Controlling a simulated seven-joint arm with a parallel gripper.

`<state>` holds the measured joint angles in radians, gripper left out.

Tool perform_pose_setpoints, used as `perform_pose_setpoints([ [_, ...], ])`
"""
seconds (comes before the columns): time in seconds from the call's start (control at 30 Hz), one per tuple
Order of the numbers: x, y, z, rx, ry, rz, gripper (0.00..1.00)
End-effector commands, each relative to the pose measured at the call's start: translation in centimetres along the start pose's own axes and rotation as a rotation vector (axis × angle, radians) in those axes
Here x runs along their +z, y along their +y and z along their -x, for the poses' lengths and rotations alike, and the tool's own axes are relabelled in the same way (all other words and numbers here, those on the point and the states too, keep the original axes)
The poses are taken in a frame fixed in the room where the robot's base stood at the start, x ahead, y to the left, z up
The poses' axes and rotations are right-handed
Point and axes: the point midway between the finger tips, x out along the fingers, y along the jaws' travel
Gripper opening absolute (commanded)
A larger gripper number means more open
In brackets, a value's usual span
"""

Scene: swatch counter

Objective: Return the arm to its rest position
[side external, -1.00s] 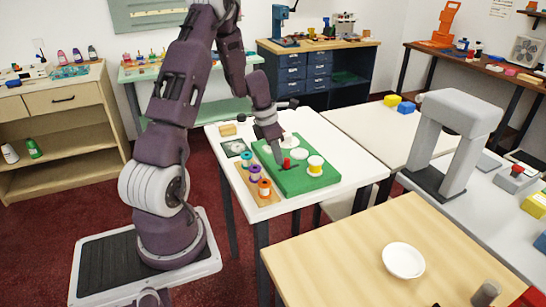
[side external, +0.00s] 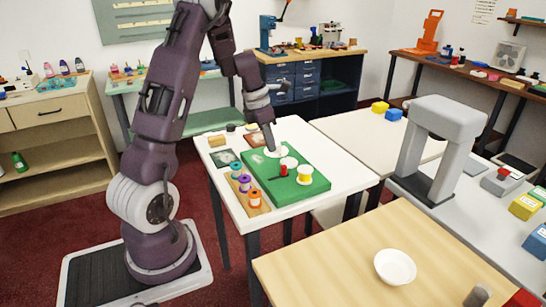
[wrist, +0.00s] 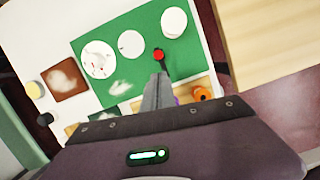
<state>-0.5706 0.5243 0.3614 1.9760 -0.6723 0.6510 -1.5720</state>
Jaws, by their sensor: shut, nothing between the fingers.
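My gripper (side external: 271,147) hangs over the far part of the green mat (side external: 318,186) on the white table, in the side view. In the wrist view my gripper's fingers (wrist: 158,88) are together with nothing held. A red-topped item with a dark handle (wrist: 159,56) lies on the mat just beyond the fingertips in that view; its red top also shows in the side view (side external: 283,171). White round pieces (wrist: 131,44) lie on the mat, and a yellow-and-white spool (side external: 304,174) stands on it. The gap between fingers and mat is hard to judge.
A wooden rack (side external: 259,208) with several coloured spools stands along the table's near left edge. A brown square tile (wrist: 66,80) lies beside the mat. A wooden table (side external: 330,268) with a white bowl (side external: 395,266) is in front. A grey arch (side external: 447,120) stands right.

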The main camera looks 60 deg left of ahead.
Motion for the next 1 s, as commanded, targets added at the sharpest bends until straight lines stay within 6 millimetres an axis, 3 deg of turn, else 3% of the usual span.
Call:
perform_pose_setpoints([
  [0.2,-0.1,0.0,2.3,0.0,0.001,0.002,0.0],
  [0.57,0.1,-0.5,2.7,-0.003,-0.001,-0.027,0.0],
  [0.67,1.8,-4.2,5.2,-0.011,-0.038,-0.266,0.0],
  [0.77,3.3,-12.1,9.9,-0.007,-0.097,-0.781,0.0],
  [0.8,3.1,-15.8,11.7,0.006,-0.117,-1.033,0.0],
  [0.9,0.1,-24.1,15.7,0.079,-0.14,-1.706,0.0],
  [1.0,-4.5,-29.3,17.6,0.188,-0.098,-2.295,0.0],
])
